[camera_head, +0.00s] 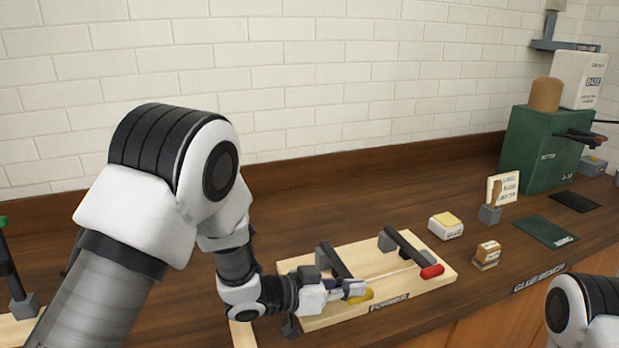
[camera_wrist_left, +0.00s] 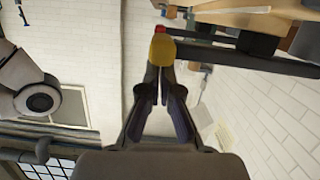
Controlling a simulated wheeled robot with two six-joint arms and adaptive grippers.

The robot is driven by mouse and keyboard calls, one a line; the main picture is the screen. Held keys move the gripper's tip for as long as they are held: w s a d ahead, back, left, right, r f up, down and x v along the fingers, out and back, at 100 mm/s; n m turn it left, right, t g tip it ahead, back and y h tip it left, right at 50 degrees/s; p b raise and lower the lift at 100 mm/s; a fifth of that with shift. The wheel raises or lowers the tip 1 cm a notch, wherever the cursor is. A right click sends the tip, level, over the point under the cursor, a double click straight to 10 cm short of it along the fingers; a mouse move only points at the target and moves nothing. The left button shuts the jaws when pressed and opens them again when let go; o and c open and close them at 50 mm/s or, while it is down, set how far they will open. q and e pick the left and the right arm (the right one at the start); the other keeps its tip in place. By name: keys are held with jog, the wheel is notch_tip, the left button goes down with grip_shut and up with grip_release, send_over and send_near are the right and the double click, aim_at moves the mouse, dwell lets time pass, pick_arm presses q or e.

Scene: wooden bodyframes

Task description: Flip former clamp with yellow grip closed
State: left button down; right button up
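The former (camera_head: 400,300) is a pale wooden board with two dark clamps. The clamp with the yellow grip (camera_head: 360,298) is the nearer, left one; its dark bar (camera_head: 334,262) slants down to the right, towards the grip. My left gripper (camera_head: 355,288) is right at the yellow grip and partly hides it. In the left wrist view the yellow grip (camera_wrist_left: 163,48) sits at the tips of the fingers (camera_wrist_left: 159,75), which are brought together. I cannot tell whether they pinch the grip or only touch it. My right gripper is out of view.
The other clamp's red grip (camera_head: 432,271) lies to the right on the same board. A white block with a yellow top (camera_head: 446,225), a small wooden block (camera_head: 487,254) and a green mat (camera_head: 545,232) lie further right. A green machine (camera_head: 540,150) stands at the back right.

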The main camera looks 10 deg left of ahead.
pick_arm(q)
jog(key=shift+s+f, duration=0.25)
jog(key=shift+f, duration=0.2)
jog(key=r+p, duration=0.4)
jog(key=r, duration=0.1)
jog(key=shift+w+r+p, duration=0.1)
jog(key=shift+w+p, duration=0.3)
jog(key=b+v, duration=0.3)
jog(key=v, duration=0.7)
jog(key=shift+s, duration=0.25)
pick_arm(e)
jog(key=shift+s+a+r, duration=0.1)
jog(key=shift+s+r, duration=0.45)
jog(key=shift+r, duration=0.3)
pick_arm(q)
jog(key=shift+d, duration=0.1)
